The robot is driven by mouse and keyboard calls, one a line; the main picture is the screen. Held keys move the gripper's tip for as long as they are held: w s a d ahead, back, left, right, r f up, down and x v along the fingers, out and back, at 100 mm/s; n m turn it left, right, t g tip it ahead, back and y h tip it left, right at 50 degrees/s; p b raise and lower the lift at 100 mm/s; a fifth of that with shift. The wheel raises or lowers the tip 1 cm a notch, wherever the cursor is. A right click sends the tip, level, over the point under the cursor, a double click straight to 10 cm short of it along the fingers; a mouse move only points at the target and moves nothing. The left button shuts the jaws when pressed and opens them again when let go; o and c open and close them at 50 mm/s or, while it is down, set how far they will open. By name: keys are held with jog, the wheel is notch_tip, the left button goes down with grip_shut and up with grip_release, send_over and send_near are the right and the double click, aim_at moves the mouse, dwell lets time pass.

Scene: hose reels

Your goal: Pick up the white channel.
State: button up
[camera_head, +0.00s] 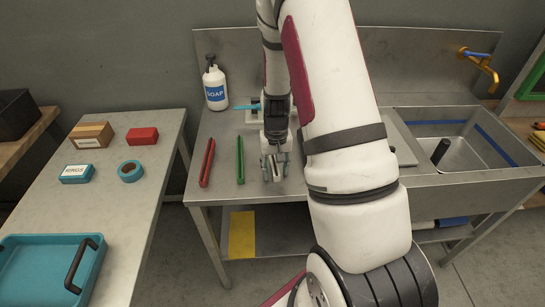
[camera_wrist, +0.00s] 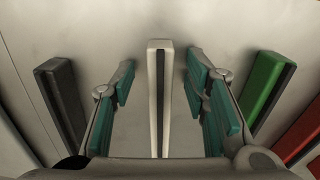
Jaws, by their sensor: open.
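The white channel (camera_wrist: 154,110) is a long narrow bar with a dark groove along it. In the wrist view it lies on the steel top, midway between the fingers of my gripper (camera_wrist: 160,78), with a gap on both sides. My gripper is open, with teal pads on its fingers. In the head view my gripper (camera_head: 275,168) points down over the steel counter, right of the green channel (camera_head: 240,160). There I cannot make out the white channel clearly, as my gripper and arm cover that spot.
A red channel (camera_head: 207,162) lies left of the green one. In the wrist view a dark grey channel (camera_wrist: 62,98) lies left and the green channel (camera_wrist: 262,88) right. A soap bottle (camera_head: 215,85) stands behind, a sink (camera_head: 455,152) lies right. A side table (camera_head: 118,208) stands left.

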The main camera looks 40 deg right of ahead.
jog(key=shift+f, duration=0.1)
jog(key=shift+c, duration=0.3)
grip_shut()
jog(key=shift+r, duration=0.9)
notch_tip(320, 180, up, 2)
jog(key=shift+s+b, duration=0.15)
jog(key=shift+b, duration=0.15)
jog(key=s+a+r, duration=0.1)
jog(key=s+a, duration=0.3)
jog(key=s, duration=0.9)
notch_tip(320, 180, up, 7)
jog(key=s+p, duration=0.2)
jog(key=p, duration=0.5)
jog(key=shift+a+r+p, duration=0.15)
jog(key=shift+a+p, duration=0.15)
jog(key=shift+p, duration=0.05)
